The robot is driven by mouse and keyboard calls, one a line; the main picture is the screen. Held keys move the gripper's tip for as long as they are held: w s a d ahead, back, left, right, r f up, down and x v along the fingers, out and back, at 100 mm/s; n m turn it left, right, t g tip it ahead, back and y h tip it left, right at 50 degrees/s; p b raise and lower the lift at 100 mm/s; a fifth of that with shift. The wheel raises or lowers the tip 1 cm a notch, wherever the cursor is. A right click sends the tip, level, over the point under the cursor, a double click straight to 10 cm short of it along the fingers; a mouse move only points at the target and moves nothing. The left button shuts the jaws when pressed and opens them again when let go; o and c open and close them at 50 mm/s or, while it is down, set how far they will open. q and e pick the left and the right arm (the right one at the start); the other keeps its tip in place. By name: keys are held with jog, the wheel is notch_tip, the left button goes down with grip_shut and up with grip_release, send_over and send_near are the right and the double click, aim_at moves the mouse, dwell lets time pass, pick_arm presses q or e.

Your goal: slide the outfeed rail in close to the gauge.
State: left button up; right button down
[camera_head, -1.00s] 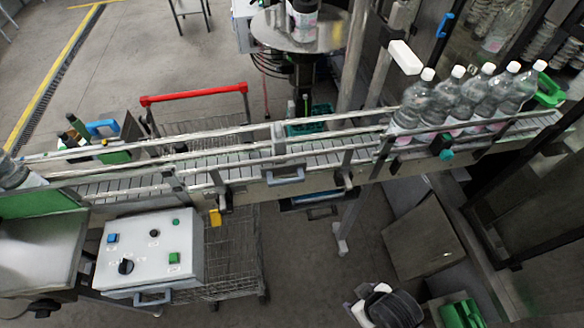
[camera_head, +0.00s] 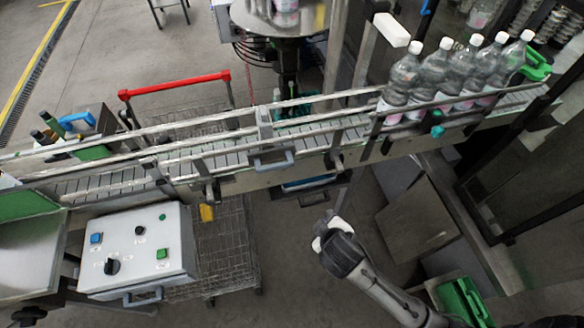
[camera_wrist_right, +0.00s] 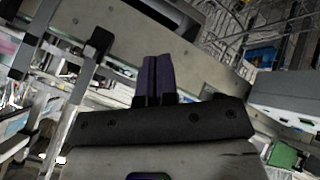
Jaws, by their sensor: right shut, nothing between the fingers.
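Metal guide rails run along both sides of the slatted conveyor (camera_head: 105,182). The near rail (camera_head: 225,145) has a bracket with a grey-blue pull handle (camera_head: 274,162) near the middle; I cannot tell for certain which length is the outfeed rail. No part is clearly identifiable as the gauge; a small yellow piece (camera_head: 207,212) hangs below the conveyor's front side. My right gripper (camera_head: 326,226) is in front of and below the conveyor, apart from the handle. In the right wrist view its dark fingers (camera_wrist_right: 155,80) are together and empty, near a grey conveyor side. My left gripper is out of view.
Several capped clear bottles (camera_head: 432,78) stand in a row on the right of the conveyor. A white control box (camera_head: 138,250) with buttons and a knob sits at the front left. A wire cart with a red handle (camera_head: 175,85) stands behind.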

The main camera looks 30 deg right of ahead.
aim_at(292, 166)
jog(key=shift+w+d+r+n+t+h+p, duration=0.25)
jog(key=shift+w+n+t, duration=1.45)
jog(key=shift+w+n, duration=2.45)
jog(key=shift+w+n+t+y+p, duration=0.1)
jog(key=shift+w+n+t+p, duration=0.2)
jog(key=shift+w+n+t, duration=3.55)
jog(key=shift+w+d+r+n+g+h+p, duration=0.15)
jog(key=shift+w+n+g+p, duration=0.25)
jog(key=shift+w+n, duration=4.05)
jog(key=s+n, duration=0.3)
jog(key=shift+s+n, duration=0.35)
